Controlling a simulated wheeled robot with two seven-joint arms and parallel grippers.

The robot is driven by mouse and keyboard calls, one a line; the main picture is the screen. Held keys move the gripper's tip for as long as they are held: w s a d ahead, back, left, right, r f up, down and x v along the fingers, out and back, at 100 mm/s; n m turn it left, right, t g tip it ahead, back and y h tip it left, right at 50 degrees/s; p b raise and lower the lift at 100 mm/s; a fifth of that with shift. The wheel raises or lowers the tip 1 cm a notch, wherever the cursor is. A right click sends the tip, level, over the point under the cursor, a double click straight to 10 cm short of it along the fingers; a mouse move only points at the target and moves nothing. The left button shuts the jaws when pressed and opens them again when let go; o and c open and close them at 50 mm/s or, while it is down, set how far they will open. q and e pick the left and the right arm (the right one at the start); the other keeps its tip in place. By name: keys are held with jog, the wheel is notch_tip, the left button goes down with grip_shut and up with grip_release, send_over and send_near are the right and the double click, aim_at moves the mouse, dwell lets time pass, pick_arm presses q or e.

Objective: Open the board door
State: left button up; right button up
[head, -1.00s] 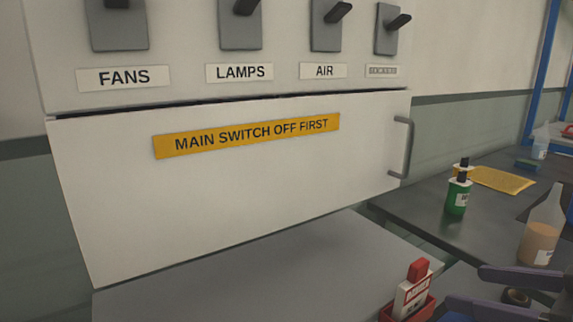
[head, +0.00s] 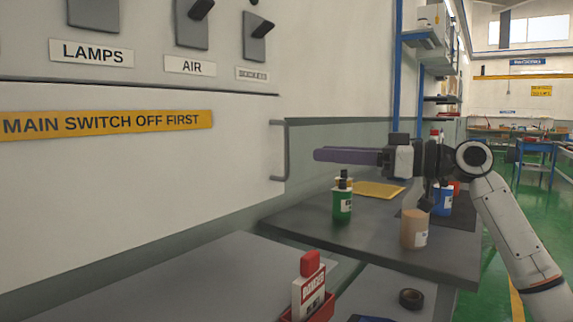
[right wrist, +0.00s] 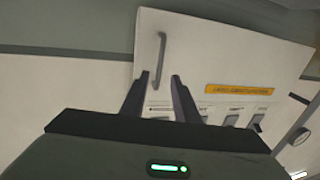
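The board door (head: 130,170) is a white panel with a yellow strip reading "MAIN SWITCH OFF FIRST". It looks shut, with a thin dark seam along its top. Its grey vertical bar handle (head: 286,150) is at the door's right edge. My right gripper (head: 318,156) is to the right of the handle, fingers pointing left at it, with a gap between. In the right wrist view, the two dark fingers (right wrist: 160,76) are apart and empty. The handle (right wrist: 161,58) shows just beyond and between their tips. My left gripper is out of view.
Switches labelled LAMPS (head: 91,53), AIR and one other sit above the door. A red-and-white DANGER item (head: 310,290) stands on the grey surface below. A green bottle (head: 342,204), an orange-brown bottle (head: 415,232) and black tape (head: 411,298) are at right.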

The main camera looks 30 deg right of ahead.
aim_at(287, 173)
jog(key=p+x, duration=0.2)
jog(key=x, duration=0.8)
jog(key=shift+w+a, duration=0.1)
grip_shut()
